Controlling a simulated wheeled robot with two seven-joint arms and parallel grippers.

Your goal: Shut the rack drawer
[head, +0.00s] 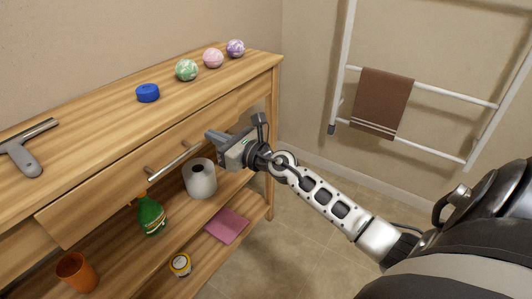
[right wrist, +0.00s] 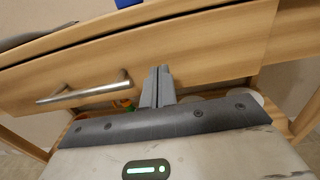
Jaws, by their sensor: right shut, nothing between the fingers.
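The wooden rack drawer (head: 115,193) is under the rack's top (head: 105,118), with a metal bar handle (head: 173,162) on its front. Its left end seems to stand out a little from the rack frame; how far is hard to tell. My right gripper (head: 210,138) is shut and empty, right of the handle at the drawer front. In the right wrist view, the shut fingertips (right wrist: 160,70) point at the drawer front (right wrist: 195,62), with the handle (right wrist: 85,91) to their left. I cannot tell whether they touch it. My left gripper is not in view.
A squeegee (head: 25,158), a blue round item (head: 148,93) and several marbled balls (head: 186,70) lie on top. Below are a paper roll (head: 200,180), a green bottle (head: 151,216), an orange cup (head: 76,270) and a pink cloth (head: 228,226). Floor (head: 300,250) shows right of the rack.

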